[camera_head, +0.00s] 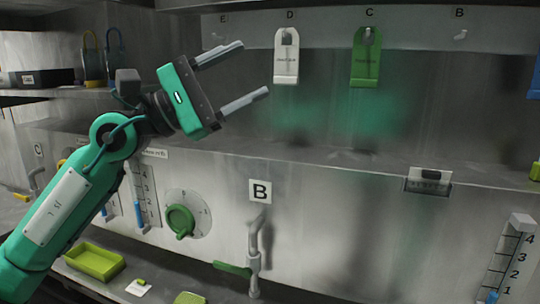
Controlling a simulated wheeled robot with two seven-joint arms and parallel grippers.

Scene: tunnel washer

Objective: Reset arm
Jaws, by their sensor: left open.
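My left arm comes in from the lower left of the head view. It is green with dark joints. My left gripper (246,76) is raised in front of the metal washer wall, with its two grey fingers spread wide and nothing between them. It points up and to the right, left of the white tag (286,56) under letter D. My right gripper is not in view.
A green tag (366,57) hangs under letter C. Below are a green dial (180,221), a valve pipe with a green handle (232,269) under sign B (260,192), and a yellow-green tray (95,262). A ledge runs across the middle. A numbered scale (510,258) stands at lower right.

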